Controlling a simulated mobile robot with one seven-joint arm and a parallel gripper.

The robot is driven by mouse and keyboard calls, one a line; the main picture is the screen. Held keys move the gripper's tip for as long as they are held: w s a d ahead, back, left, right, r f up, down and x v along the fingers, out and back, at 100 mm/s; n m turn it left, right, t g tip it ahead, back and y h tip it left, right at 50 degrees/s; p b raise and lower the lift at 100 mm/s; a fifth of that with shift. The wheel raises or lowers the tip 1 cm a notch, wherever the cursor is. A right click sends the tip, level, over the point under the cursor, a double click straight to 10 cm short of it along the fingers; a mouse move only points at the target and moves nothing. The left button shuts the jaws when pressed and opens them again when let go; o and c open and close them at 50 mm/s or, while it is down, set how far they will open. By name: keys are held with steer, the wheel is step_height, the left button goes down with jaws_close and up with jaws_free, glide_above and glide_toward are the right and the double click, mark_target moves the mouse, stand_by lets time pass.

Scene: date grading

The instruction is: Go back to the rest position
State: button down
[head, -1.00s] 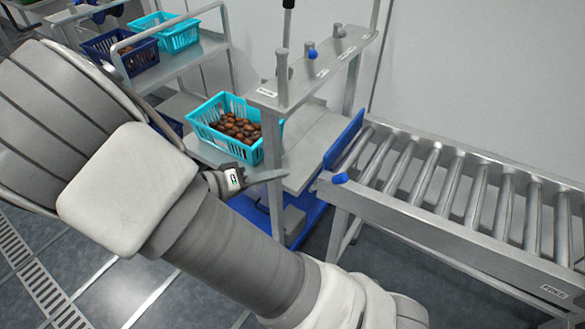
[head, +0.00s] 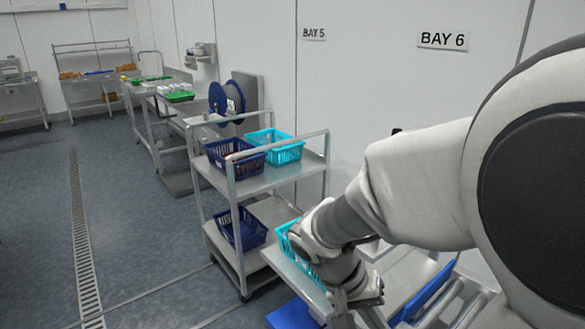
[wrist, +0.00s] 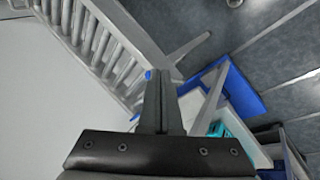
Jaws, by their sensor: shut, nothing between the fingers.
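My gripper (wrist: 158,80) shows in the wrist view with its two fingers together, shut and empty. It points out over the floor, near the end of the roller conveyor (wrist: 100,42). In the head view my arm fills the right side and reaches down to the left, over the weighing stand, and the fingers cannot be made out clearly. A turquoise basket (head: 283,243) on the stand is mostly hidden behind my arm. Part of something turquoise also shows at the lower right of the wrist view (wrist: 236,130).
A steel trolley (head: 262,183) left of my arm holds a dark blue basket (head: 234,158) and a turquoise basket (head: 286,153) on top, with another blue basket (head: 240,230) below. The floor at left is clear.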

steer(key=s+r+n+t+y+p, duration=0.1)
steer(key=s+r+t+y+p, duration=0.1)
steer(key=r, duration=0.7)
steer(key=s+a+r+n+t+y+p, duration=0.1)
steer(key=s+r+n+t+y+p, duration=0.1)
steer(key=r, duration=0.7)
steer(key=s+t+y+p, duration=0.1)
steer(key=s+t+y, duration=0.1)
steer(key=shift+s, duration=0.35)
